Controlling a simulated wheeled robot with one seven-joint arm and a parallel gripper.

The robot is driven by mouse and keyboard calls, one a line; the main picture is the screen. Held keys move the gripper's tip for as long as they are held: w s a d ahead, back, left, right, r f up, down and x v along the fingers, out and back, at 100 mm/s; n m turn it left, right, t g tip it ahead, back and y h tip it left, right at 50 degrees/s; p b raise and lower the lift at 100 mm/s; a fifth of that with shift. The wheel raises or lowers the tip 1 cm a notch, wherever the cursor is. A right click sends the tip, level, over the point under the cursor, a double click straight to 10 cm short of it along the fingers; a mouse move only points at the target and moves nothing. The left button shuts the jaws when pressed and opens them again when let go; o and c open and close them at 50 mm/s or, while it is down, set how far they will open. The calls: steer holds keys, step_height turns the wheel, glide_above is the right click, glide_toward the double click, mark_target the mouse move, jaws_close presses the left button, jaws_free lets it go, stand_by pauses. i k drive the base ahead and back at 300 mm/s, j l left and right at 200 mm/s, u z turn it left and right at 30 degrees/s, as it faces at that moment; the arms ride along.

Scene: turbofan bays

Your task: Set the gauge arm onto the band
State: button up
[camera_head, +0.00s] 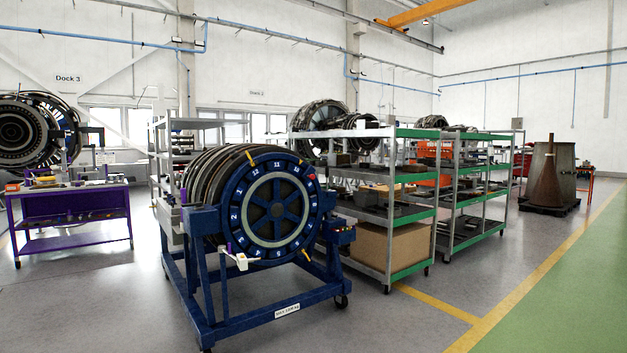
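A dark blue round engine face (311,215) with white numbers around its rim stands upright in a blue wheeled stand (262,317). A pale grey ring-shaped band (252,228) runs inside the numbers, around a blue spoked hub (278,210). At the lower left of the face is a small white piece (241,262) with a purple part (229,247) beside it. It may be the gauge arm, but it is too small to be sure, and I cannot tell whether it touches the band. My gripper is not in view.
Green-edged shelf racks (408,221) stand close on the right, holding parts and a cardboard box (385,246). A purple workbench (70,218) is at the left. Grey floor (120,310) is open in front of the stand. A yellow line (520,290) borders a green walkway (580,290).

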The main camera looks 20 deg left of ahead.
mark_target(242, 264)
steer(key=u, duration=0.2)
steer(key=i+u, duration=0.1)
steer(key=i, duration=3.95)
